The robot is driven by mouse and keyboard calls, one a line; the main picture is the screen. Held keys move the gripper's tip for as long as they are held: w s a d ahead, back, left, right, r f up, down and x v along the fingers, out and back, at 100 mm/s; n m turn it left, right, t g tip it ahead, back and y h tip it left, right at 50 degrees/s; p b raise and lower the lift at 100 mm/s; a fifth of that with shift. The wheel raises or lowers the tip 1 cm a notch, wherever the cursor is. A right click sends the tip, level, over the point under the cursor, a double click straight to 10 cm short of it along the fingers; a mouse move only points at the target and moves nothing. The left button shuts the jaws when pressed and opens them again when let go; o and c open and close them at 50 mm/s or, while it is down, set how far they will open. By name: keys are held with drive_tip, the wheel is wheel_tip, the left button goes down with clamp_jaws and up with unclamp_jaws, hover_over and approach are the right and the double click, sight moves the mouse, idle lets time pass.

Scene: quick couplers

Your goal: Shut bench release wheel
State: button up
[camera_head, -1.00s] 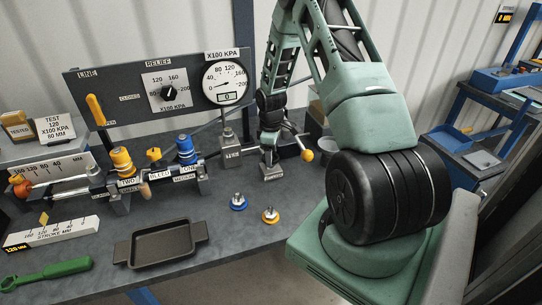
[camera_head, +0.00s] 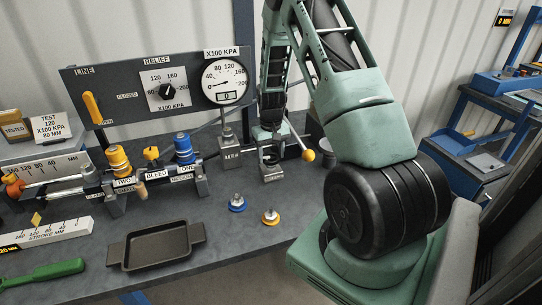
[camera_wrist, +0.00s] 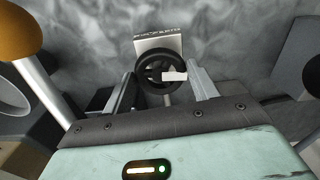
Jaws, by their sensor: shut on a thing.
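The release wheel (camera_wrist: 160,72) is a small black spoked handwheel with a white mark, in front of a lettered plate (camera_wrist: 158,44) in the wrist view. My gripper (camera_wrist: 163,88) has one finger on each side of the wheel and is shut on it. In the head view my gripper (camera_head: 268,146) points down at a small grey fitting at the back of the bench. The wheel itself cannot be made out there, behind my fingers.
A lever with a yellow ball (camera_head: 308,155) stands close to the right of my gripper; its ball also shows large in the wrist view (camera_wrist: 20,28). A gauge panel (camera_head: 130,88) stands behind.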

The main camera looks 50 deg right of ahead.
sight(270, 156)
drive_tip(key=m, duration=0.4)
drive_tip(key=shift+w+m+b, duration=0.1)
drive_tip(key=shift+m+b, duration=0.2)
drive_tip(key=m, duration=0.3)
drive_tip(key=shift+r+m, duration=0.1)
drive_tip(key=shift+m, duration=0.3)
drive_tip(key=m, duration=0.4)
drive_tip(key=shift+m+p, duration=0.6)
drive_tip(key=shift+m, duration=1.5)
drive_tip(key=o, duration=1)
wheel_tip(270, 156, up, 17)
drive_tip(key=shift+r+b, duration=0.15)
drive_tip(key=shift+b, duration=0.95)
